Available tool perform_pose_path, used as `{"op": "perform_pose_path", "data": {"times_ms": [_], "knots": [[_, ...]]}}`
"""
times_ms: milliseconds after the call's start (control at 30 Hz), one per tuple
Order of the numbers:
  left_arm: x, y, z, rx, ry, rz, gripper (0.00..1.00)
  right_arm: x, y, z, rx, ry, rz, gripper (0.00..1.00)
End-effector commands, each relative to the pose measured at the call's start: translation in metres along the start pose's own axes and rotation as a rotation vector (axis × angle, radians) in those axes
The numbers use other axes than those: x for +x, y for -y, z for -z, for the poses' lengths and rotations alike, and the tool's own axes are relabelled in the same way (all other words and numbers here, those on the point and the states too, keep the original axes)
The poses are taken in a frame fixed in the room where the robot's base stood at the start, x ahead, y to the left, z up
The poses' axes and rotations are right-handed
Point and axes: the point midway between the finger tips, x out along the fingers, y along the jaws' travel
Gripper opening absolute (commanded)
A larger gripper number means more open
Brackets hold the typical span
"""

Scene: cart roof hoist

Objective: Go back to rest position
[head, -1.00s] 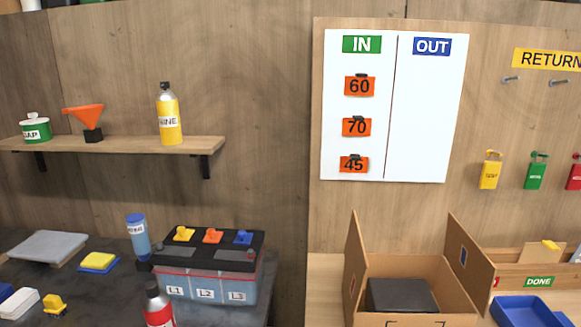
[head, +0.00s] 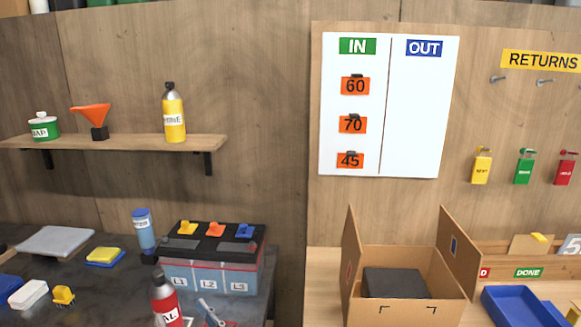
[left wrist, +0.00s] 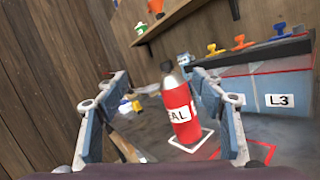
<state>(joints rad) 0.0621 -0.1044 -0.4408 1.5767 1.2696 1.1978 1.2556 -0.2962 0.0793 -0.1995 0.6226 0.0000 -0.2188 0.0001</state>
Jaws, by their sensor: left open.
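My left gripper (head: 211,314) shows at the bottom edge of the head view, just right of a red bottle (head: 166,301). In the left wrist view the gripper (left wrist: 160,82) has its two fingers spread. The red bottle (left wrist: 179,108), with a white label ending in "AL", shows between the fingers. It stands upright on the dark bench beyond them, near a white outline. Nothing is held. My right gripper is in neither view.
A battery (head: 210,275) with L1, L2, L3 labels stands behind the left gripper. A blue bottle (head: 144,232) stands left of it. A shelf (head: 120,142) is above. An open cardboard box (head: 405,313) and blue tray (head: 515,308) are to the right.

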Motion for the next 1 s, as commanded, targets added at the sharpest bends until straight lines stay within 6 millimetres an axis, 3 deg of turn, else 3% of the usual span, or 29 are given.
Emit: {"op": "perform_pose_path", "data": {"times_ms": [233,333,467,600,767,867,1000], "knots": [[-0.020,0.039,-0.061,0.330,0.331,0.288,0.62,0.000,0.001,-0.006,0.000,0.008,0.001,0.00],[-0.041,0.056,-0.077,0.499,0.479,0.397,0.62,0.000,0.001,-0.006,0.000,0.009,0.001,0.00],[-0.076,0.076,-0.082,0.739,0.670,0.530,0.62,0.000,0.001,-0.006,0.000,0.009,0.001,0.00],[-0.119,0.091,-0.067,1.014,0.870,0.671,0.62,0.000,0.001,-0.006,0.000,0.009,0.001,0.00],[-0.166,0.092,-0.025,1.341,1.084,0.840,0.62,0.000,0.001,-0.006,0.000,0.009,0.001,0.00],[-0.191,0.080,0.012,1.545,1.209,0.955,0.62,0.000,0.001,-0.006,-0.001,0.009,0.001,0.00],[-0.220,0.046,0.070,1.820,1.367,1.143,0.62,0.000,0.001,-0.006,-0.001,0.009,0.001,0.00]]}}
